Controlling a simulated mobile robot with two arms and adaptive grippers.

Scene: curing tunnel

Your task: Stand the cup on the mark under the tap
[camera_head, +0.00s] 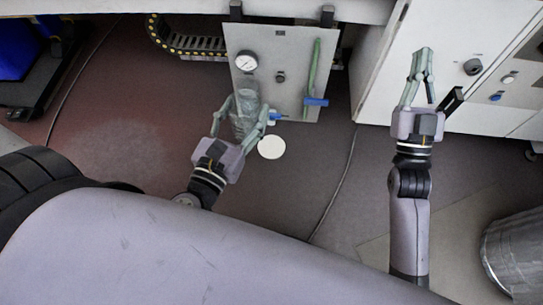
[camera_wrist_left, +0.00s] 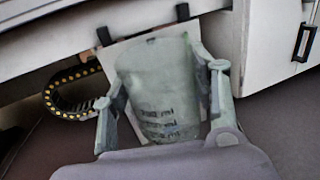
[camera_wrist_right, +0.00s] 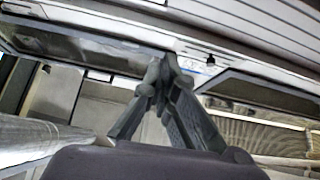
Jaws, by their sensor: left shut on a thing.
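The cup (camera_head: 246,96) is a translucent grey-green beaker with dark volume markings. My left gripper (camera_head: 243,113) is shut around its sides and holds it in front of the upright panel. The cup also fills the middle of the left wrist view (camera_wrist_left: 155,80), between both fingers. The mark is a white disc (camera_head: 271,147), just right of and nearer than the cup. The panel carries a green pipe with a blue handle (camera_head: 316,102); a small blue part, perhaps the tap (camera_head: 278,117), shows beside the cup. My right gripper (camera_head: 424,52) is empty, its fingertips together.
The panel (camera_head: 297,50) also has a round gauge (camera_head: 246,61) and a knob. A white cabinet (camera_head: 385,70) with knobs stands at the right, close to my right gripper. A metal drum (camera_head: 515,255) is at the lower right. A cable (camera_head: 336,195) crosses the reddish floor.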

